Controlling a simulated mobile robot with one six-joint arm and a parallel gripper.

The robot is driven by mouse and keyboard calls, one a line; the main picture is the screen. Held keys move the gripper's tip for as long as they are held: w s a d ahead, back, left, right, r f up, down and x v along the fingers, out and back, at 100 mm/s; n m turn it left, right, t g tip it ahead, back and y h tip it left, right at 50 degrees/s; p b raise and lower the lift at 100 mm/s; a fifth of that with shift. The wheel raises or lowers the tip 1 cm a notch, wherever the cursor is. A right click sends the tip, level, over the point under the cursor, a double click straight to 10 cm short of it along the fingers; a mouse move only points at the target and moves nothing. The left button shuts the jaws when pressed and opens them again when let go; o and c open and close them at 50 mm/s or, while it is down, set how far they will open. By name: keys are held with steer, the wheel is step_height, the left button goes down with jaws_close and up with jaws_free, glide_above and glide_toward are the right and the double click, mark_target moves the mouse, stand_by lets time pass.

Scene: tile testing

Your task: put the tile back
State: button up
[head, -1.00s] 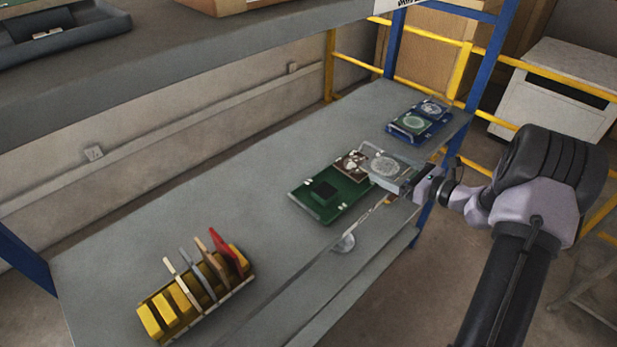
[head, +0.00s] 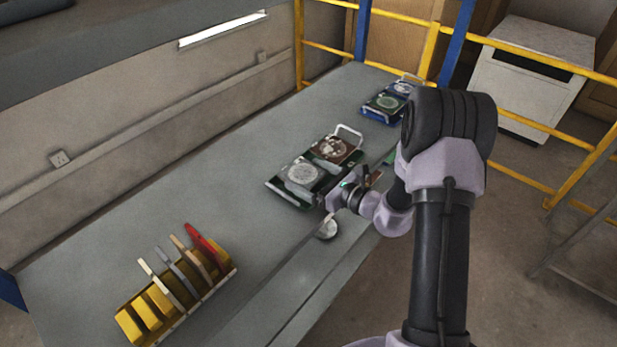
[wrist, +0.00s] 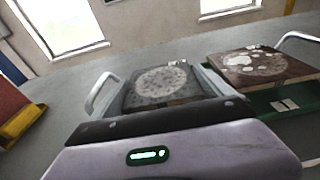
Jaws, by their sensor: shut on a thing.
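A grey tile with a pale speckled disc pattern (head: 302,174) is between the fingers of my gripper (head: 322,181). In the wrist view the tile (wrist: 158,84) lies flat between the two grey fingers, which are shut on its sides. It is over the left part of a green board (head: 284,192), where it hides the bay below; I cannot tell whether it touches the board. A brown tile with a pale pattern (head: 333,149) lies on the board's right part, and it also shows in the wrist view (wrist: 258,65). A yellow rack (head: 143,312) holds several thin upright tiles, one red (head: 206,247).
A blue tray (head: 378,117) with round-patterned tiles stands at the far end of the grey table (head: 225,180). A wire handle (head: 349,130) rises behind the brown tile. A pale round object (head: 328,228) is near the table's front edge. The table between rack and board is clear.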

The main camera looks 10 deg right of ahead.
steer(key=o, duration=1.7)
steer(key=shift+f, duration=0.1)
